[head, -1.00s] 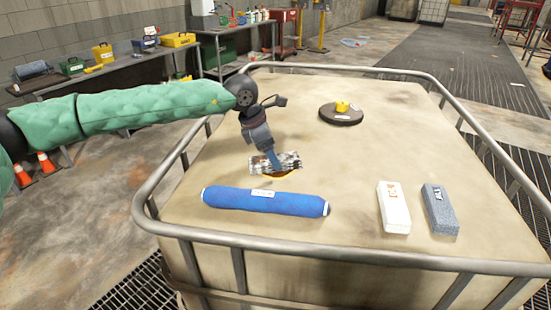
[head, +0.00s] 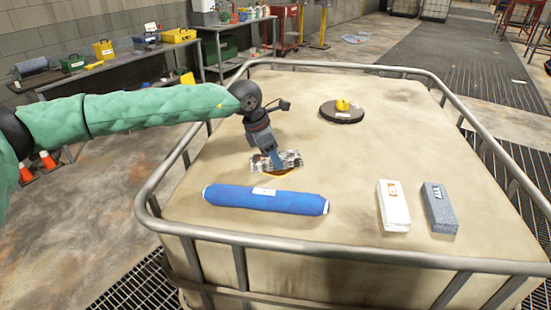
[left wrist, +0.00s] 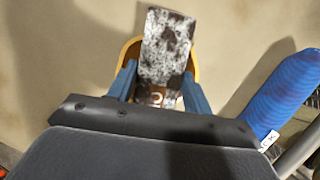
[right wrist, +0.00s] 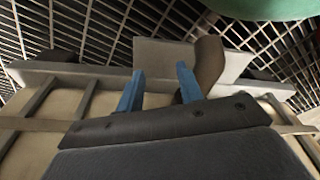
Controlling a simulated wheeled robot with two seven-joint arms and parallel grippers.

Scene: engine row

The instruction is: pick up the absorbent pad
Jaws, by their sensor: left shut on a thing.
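A pad with a mottled black, grey and white face (head: 291,158) is at the left-centre of the tank top. My left gripper (head: 274,160) is shut on it. In the left wrist view the pad (left wrist: 167,45) sits between the two blue fingers of my left gripper (left wrist: 160,92), with a yellow-orange round thing (left wrist: 193,62) partly hidden beneath it. I cannot tell whether the pad touches what is below. My right gripper (right wrist: 158,88) is in the right wrist view only, with its blue fingers apart and nothing seen held between them.
A blue roll (head: 240,201) lies in front of the pad. A white block (head: 393,208) and a grey block (head: 440,210) lie at the right. A dark round lid (head: 355,116) with a yellow knob is behind. A metal rail (head: 330,258) runs around the top.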

